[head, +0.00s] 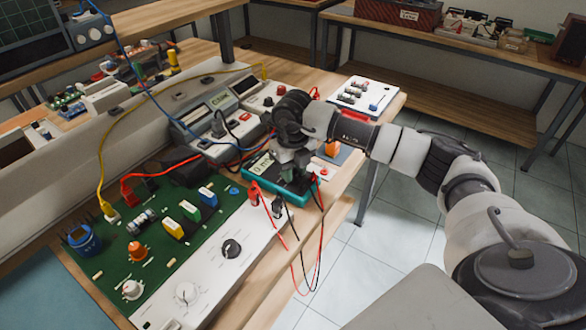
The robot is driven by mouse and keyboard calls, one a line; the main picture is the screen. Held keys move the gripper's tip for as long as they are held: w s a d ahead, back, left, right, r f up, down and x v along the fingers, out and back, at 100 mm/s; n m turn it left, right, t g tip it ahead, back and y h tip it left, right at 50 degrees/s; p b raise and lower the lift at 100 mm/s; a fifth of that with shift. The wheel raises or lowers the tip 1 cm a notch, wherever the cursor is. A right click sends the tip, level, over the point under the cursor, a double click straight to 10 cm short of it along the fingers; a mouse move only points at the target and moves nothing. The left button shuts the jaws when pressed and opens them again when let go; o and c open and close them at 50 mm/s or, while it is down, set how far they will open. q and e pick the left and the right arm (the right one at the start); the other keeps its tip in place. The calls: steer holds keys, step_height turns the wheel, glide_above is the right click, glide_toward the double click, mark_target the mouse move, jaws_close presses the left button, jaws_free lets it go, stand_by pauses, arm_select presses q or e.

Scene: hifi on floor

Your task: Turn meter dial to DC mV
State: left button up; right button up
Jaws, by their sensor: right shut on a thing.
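The meter (298,201) is a teal-edged multimeter lying on the bench near its front edge. Its pale display (261,165) shows a reading that looks like 0 with small letters after it, too small to read surely. My right gripper (289,172) comes in from the right and points down onto the meter's face. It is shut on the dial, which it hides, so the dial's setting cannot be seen. Red and black test leads are plugged in at the meter's front side and hang over the bench edge. My left gripper is not in view.
A green circuit board (150,240) with knobs and colored parts lies left of the meter. Grey bench instruments (205,120) stand behind it. A white panel (366,95) with components sits at the bench's far right corner. Loose leads cross the bench. Tiled floor lies open to the right.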

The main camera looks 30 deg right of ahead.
stand_by(0.3)
steer(key=o, duration=0.9)
steer(key=shift+o, duration=0.2)
step_height(320, 180, up, 11)
steer(key=shift+f, duration=0.1)
